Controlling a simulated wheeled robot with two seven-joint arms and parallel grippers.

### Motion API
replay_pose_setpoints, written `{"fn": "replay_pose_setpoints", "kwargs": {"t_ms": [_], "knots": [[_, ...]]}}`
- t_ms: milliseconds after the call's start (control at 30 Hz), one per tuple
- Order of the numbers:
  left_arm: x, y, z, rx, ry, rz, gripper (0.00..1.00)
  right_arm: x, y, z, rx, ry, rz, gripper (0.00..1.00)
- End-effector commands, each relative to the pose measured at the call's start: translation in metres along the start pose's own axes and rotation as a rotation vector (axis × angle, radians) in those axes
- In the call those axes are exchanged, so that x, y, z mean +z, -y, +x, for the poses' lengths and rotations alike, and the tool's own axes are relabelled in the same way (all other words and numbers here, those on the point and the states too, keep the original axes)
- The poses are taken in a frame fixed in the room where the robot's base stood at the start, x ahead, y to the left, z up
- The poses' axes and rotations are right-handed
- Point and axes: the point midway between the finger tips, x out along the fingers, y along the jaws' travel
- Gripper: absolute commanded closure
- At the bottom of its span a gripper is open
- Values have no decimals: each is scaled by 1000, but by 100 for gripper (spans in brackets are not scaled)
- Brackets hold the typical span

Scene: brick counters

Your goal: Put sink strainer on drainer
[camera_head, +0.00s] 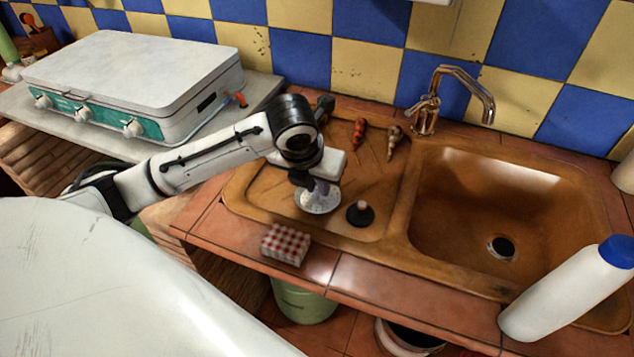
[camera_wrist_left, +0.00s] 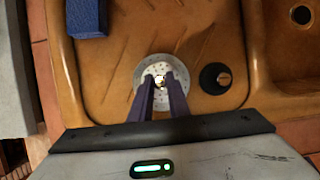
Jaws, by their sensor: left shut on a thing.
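The sink strainer (camera_head: 318,203) is a round, pale metal disc with small holes. It is at the left part of the sink unit, over the brown grooved drainer (camera_head: 265,190). My left gripper (camera_head: 318,188) points down at its middle and is shut on it. In the left wrist view the strainer (camera_wrist_left: 140,75) lies flat-on beneath the closed fingertips (camera_wrist_left: 160,80), over the drainer (camera_wrist_left: 205,45). I cannot tell whether it touches the drainer surface. My right gripper is not in view.
A black stopper (camera_head: 360,214) is close right of the strainer. Two small tools, one red-handled (camera_head: 360,128), lie behind. A blue block (camera_wrist_left: 87,17) lies on the drainer. A checked sponge-like block (camera_head: 286,243) is on the front edge. The basin (camera_head: 480,215) and a white bottle (camera_head: 565,300) are right.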

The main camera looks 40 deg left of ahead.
Motion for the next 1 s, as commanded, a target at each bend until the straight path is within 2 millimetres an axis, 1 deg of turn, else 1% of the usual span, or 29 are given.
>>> {"fn": "replay_pose_setpoints", "kwargs": {"t_ms": [167,200,267,300,567,667,767,1000], "knots": [[0,0,1,0,0,0,100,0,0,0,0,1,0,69],[0,0,0,0,0,0,78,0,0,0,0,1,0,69],[0,0,0,0,0,0,68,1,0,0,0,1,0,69],[0,0,0,0,0,0,66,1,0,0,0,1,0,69],[0,0,0,0,0,-1,66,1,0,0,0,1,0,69],[1,0,-6,-1,2,0,66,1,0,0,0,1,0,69],[2,0,-20,-2,5,0,66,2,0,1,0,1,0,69],[2,0,-72,-1,7,1,66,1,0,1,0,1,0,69]]}}
